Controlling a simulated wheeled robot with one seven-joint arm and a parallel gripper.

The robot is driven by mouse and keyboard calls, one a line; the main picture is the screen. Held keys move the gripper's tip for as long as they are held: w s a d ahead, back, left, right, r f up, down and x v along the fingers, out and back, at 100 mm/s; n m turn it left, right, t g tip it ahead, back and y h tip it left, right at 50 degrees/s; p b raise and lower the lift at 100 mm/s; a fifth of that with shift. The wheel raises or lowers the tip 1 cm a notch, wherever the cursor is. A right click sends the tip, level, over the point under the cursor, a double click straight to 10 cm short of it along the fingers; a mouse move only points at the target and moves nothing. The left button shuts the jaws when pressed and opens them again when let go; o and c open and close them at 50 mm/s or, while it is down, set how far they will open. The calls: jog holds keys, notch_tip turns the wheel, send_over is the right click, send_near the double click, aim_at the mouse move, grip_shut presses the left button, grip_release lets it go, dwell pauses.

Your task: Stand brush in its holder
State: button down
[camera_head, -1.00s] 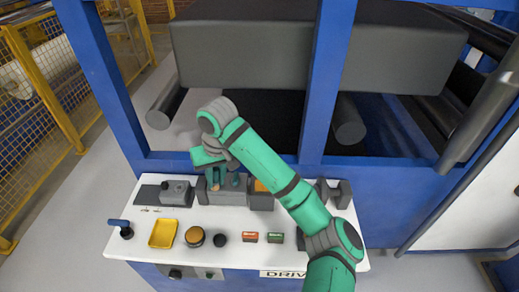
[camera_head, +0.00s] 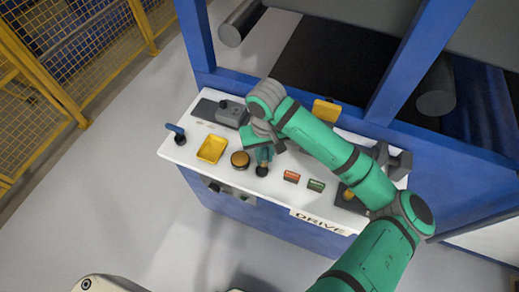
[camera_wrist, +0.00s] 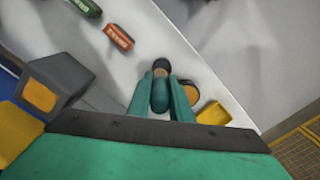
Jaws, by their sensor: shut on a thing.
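My gripper (camera_head: 263,157) points down over the front part of the white console. In the wrist view its two teal fingers (camera_wrist: 163,100) are shut on a dark teal rounded piece (camera_wrist: 160,94), which looks like the brush handle. A black round cup (camera_head: 262,171), which looks like the holder, is directly below the gripper. In the wrist view its black rim (camera_wrist: 161,64) shows just past the held piece, with tan inside. The brush's lower end is mostly hidden, so I cannot tell whether it is inside the cup or above it.
A round amber knob (camera_head: 240,160) and a yellow tray (camera_head: 212,149) are left of the cup. A blue lever (camera_head: 176,133) stands at the left end. Grey blocks (camera_head: 230,112) and blue machine posts stand behind.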

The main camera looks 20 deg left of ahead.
aim_at(263, 165)
jog(key=shift+a+f, duration=0.15)
jog(key=shift+f, duration=0.45)
jog(key=shift+a+f, duration=0.15)
jog(key=shift+f, duration=0.45)
jog(key=shift+w+f, duration=0.15)
jog(key=shift+f, duration=0.95)
jog(key=shift+a+f, duration=0.25)
jog(key=shift+f, duration=0.25)
jog(key=shift+d+f, duration=0.3)
jog(key=shift+d, duration=0.05)
jog(key=shift+a, duration=0.15)
jog(key=shift+f, duration=0.15)
jog(key=shift+s, duration=0.2)
